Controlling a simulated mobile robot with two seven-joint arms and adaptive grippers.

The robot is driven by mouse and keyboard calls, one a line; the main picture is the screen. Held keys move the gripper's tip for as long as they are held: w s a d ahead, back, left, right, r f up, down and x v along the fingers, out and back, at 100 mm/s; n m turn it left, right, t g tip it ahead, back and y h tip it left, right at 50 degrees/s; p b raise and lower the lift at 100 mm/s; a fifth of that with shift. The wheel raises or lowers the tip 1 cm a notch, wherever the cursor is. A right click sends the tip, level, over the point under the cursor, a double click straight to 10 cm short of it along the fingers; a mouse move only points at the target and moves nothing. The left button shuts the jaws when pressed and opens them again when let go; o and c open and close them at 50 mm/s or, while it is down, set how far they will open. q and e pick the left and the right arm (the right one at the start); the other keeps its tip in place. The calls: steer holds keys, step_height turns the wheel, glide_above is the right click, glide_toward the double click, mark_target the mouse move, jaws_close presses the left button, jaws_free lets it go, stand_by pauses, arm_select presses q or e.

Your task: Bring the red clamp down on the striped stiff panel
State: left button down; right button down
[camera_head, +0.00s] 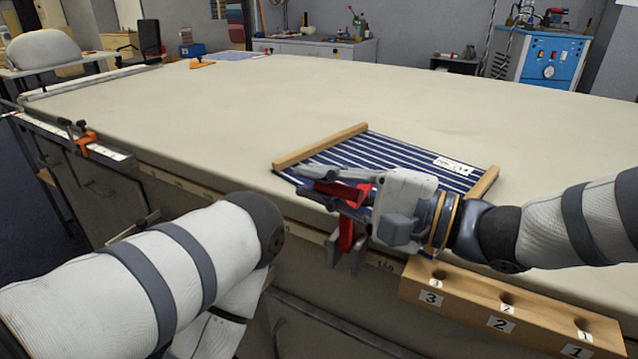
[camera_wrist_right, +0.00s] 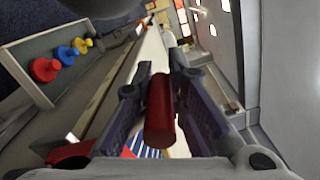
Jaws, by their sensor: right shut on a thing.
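The striped stiff panel (camera_head: 395,152), dark blue with white lines and a small white label, lies flat near the table's front edge. My right gripper (camera_head: 312,181) is over the panel's near left part, shut on the red clamp (camera_head: 346,236). The clamp's red lower part hangs at the table's front edge. In the right wrist view the clamp's red rounded bar (camera_wrist_right: 160,112) sits between the fingers, with a bit of striped panel (camera_wrist_right: 146,150) beneath. The gripper hides whether the clamp touches the panel. My left arm shows, but its gripper is out of view.
Wooden bars (camera_head: 320,146) flank the panel on the cloth table (camera_head: 230,110). A numbered wooden block (camera_head: 470,310) with holes is at the front right. An orange clamp (camera_head: 87,138) sits at the left edge.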

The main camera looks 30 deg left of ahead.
steer(key=shift+w+d+r+t, duration=0.15)
steer(key=shift+w+r+t, duration=0.15)
steer(key=shift+w+r, duration=0.25)
steer(key=c, duration=1.6)
jaws_free()
steer(key=shift+w, duration=0.1)
steer(key=shift+o, duration=0.2)
steer(key=shift+f, duration=0.15)
steer(key=shift+f, duration=0.3)
